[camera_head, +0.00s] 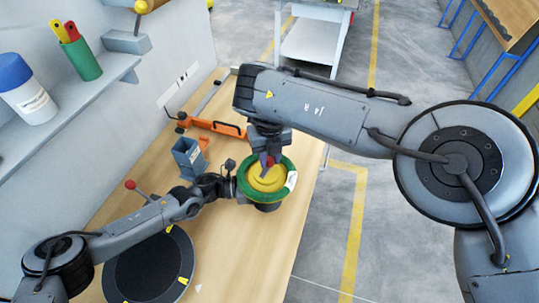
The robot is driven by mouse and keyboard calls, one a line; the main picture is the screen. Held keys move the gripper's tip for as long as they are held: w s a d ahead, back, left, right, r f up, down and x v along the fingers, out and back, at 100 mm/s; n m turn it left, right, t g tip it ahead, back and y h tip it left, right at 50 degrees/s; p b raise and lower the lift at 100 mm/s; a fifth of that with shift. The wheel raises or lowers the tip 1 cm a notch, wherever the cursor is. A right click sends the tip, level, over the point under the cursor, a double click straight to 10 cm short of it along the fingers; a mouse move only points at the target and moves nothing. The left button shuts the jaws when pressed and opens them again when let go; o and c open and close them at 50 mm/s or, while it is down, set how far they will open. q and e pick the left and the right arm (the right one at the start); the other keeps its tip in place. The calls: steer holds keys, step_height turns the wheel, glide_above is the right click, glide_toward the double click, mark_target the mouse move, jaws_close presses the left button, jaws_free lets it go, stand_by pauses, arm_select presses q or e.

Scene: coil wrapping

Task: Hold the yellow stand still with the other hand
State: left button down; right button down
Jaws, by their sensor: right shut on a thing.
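The yellow stand (269,184) shows as a round yellow top inside a green ring (284,193) with a white patch on its right side. A dark base shows below the ring. My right gripper (268,160) comes down from above over the far part of the yellow top. It is shut on a small red thing (270,162), mostly hidden by the fingers. My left gripper (238,188) is at the left side of the green ring, close to it. Its fingers are too small and dark to tell open from shut, or whether they touch the stand.
The wooden table (238,256) carries a black round plate (150,268) at the front left, a grey-blue holder (188,157) and an orange tool (215,127) behind. A red-tipped lever (130,185) stands left. The table's right edge is near the stand.

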steer(key=shift+n, duration=0.7)
steer(key=c, duration=0.9)
jaws_free()
steer(key=shift+o, duration=0.2)
step_height(320, 180, up, 12)
